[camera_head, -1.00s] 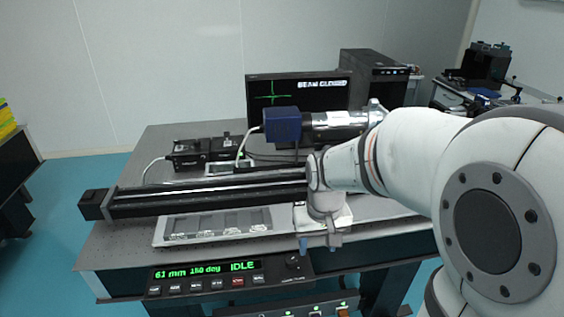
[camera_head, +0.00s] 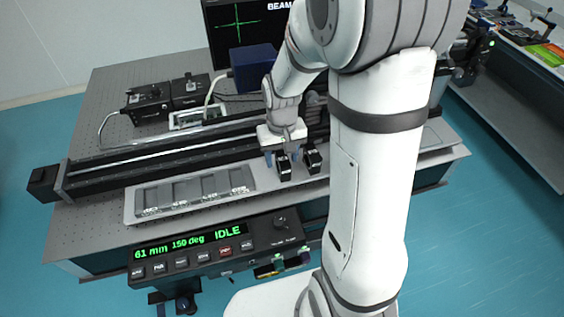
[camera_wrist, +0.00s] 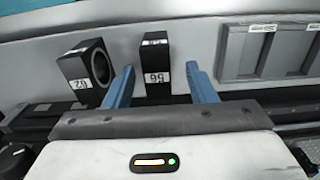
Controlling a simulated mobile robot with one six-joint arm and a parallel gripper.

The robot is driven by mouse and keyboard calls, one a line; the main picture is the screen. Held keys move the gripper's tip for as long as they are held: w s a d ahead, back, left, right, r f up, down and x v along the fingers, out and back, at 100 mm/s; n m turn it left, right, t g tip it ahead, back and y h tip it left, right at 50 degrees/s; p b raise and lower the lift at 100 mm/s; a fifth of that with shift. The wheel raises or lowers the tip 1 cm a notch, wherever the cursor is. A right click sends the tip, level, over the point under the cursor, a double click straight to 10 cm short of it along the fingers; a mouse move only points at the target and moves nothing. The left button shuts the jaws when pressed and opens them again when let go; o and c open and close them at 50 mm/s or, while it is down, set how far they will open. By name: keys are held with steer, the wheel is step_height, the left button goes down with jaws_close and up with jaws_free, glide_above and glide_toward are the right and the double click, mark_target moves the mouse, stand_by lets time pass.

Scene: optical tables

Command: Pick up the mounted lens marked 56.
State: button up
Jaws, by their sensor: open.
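A black block-shaped lens mount with a white label that looks like 56 (camera_wrist: 157,92) stands upright in the wrist view; the small print is hard to read. It also shows in the head view (camera_head: 284,170). My gripper (camera_wrist: 161,70) is open and empty, with one blue finger on each side of this mount and visible gaps beside it. In the head view my gripper (camera_head: 284,156) is at the mount from above and behind. A second black mount with a round opening (camera_wrist: 84,70) stands beside it, just outside one finger; it also shows in the head view (camera_head: 313,158).
A grey tray (camera_head: 128,206) with several shallow compartments lies left of the mounts in the head view. A long black rail (camera_head: 150,163) runs behind them. A control panel reading IDLE (camera_head: 215,252) is at the table's front. A blue box (camera_head: 254,68) stands behind the rail.

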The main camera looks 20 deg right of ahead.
mark_target(283, 159)
steer(key=shift+d+f, duration=0.15)
steer(key=shift+f, duration=1.5)
jaws_close()
